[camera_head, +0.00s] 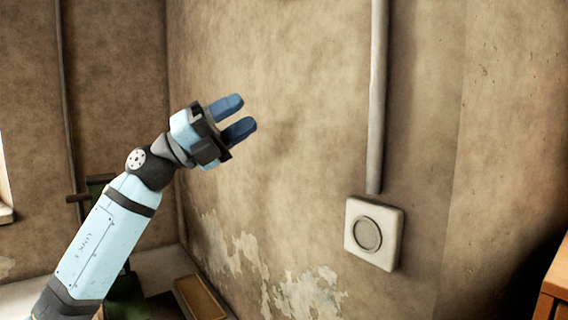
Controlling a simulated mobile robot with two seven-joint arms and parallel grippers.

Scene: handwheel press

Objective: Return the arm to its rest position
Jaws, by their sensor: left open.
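My left arm comes in from the lower left of the head view, its light blue forearm slanting up to the right. My left gripper (241,117) is raised in front of the stained brown wall (300,60). Its two dark blue fingers are apart with nothing between them, pointing to the upper right. It does not appear to touch anything. My right gripper is not in view.
A white wall box (375,233) with a round grey face is on the wall, below a vertical pipe (377,100). Green equipment (126,296), partly hidden by my arm, stands at lower left beside a wooden tray-like object (200,298). Wooden furniture (553,290) is at lower right.

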